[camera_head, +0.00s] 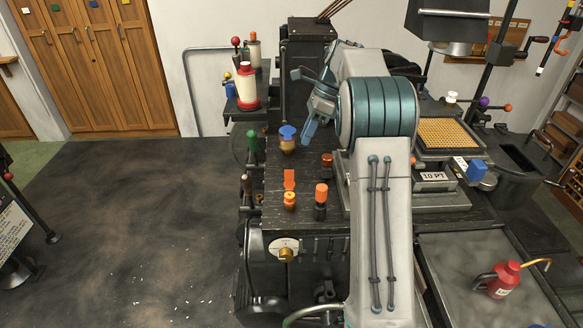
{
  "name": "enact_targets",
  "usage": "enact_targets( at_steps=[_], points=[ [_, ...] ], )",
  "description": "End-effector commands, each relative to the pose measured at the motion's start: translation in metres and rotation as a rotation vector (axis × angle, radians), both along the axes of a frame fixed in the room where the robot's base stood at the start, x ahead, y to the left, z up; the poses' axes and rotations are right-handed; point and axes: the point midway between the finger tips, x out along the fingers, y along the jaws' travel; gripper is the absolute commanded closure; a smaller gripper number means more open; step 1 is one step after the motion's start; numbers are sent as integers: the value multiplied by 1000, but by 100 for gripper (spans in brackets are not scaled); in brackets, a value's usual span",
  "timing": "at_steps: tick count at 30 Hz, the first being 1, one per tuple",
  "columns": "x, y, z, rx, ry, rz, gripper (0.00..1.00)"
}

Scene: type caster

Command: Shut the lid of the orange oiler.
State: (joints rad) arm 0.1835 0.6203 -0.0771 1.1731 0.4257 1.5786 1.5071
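The orange oiler (290,201) stands on the dark machine top near its front edge. It is small, with a brass-coloured base. Its flat orange lid (289,179) appears raised, standing up behind the body. My gripper (309,133) is above and behind it, beside a brass oiler with a blue lid (288,132). The gripper is apart from the orange lid. It is seen from the side and partly hidden by my arm, so its opening is unclear.
An orange-topped dark post (321,201) stands just right of the orange oiler. A dark red knob (327,160) is behind that. A red and cream bottle (246,88) stands on the back left shelf. A red oil can (503,281) is on the right tray.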

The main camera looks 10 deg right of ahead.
Motion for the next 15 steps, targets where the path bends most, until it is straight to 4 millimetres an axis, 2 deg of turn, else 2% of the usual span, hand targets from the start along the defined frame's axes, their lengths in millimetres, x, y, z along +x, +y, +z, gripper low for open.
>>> enact_targets(
  at_steps=[9,15],
  points=[
    [-9,28,-60,0,3,3,76],
    [-12,41,-89,0,1,4,76]
  ],
)
